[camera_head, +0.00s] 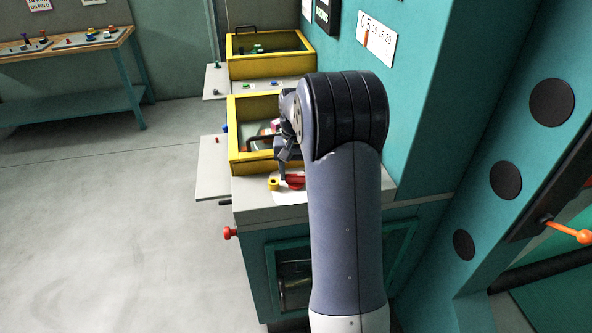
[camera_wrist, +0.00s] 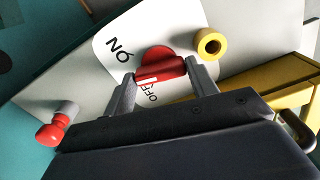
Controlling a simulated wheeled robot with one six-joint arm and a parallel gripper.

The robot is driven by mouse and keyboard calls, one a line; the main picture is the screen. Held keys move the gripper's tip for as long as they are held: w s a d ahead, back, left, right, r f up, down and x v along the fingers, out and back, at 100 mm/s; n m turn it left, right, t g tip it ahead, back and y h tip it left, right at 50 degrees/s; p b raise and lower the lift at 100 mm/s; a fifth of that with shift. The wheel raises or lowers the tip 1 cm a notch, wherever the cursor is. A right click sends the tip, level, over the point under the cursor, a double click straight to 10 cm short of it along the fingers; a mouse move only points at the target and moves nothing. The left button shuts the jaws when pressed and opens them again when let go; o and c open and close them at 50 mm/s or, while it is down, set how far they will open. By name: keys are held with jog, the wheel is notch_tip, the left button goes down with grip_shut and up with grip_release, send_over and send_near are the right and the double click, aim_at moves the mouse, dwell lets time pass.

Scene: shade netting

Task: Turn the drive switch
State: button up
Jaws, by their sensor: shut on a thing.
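The drive switch is a red knob with a raised grip bar (camera_wrist: 158,70) on a white plate (camera_wrist: 108,62) lettered ON and OFF. A pale mark on the bar lies close to the OFF lettering in the wrist view. My gripper (camera_wrist: 161,76) has one finger at each end of the bar and is shut on it. In the head view the red switch (camera_head: 296,182) sits on the grey counter top, partly hidden by my arm, with my gripper (camera_head: 286,165) reaching down to it.
A yellow hollow cylinder (camera_wrist: 211,43) stands next to the switch; it also shows in the head view (camera_head: 273,184). A red knob (camera_wrist: 50,134) sticks out of the cabinet front. Yellow-framed bins (camera_head: 238,140) stand behind the switch. Open floor (camera_head: 110,240) lies left.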

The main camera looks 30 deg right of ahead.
aim_at(296, 175)
jog(key=m, duration=0.6)
jog(key=shift+m, duration=0.3)
dwell(0.5)
jog(key=o, duration=1)
notch_tip(296, 175, up, 11)
jog(key=shift+f, duration=0.1)
notch_tip(296, 175, down, 11)
jog(key=shift+r+p, duration=0.1)
jog(key=shift+p, duration=0.2)
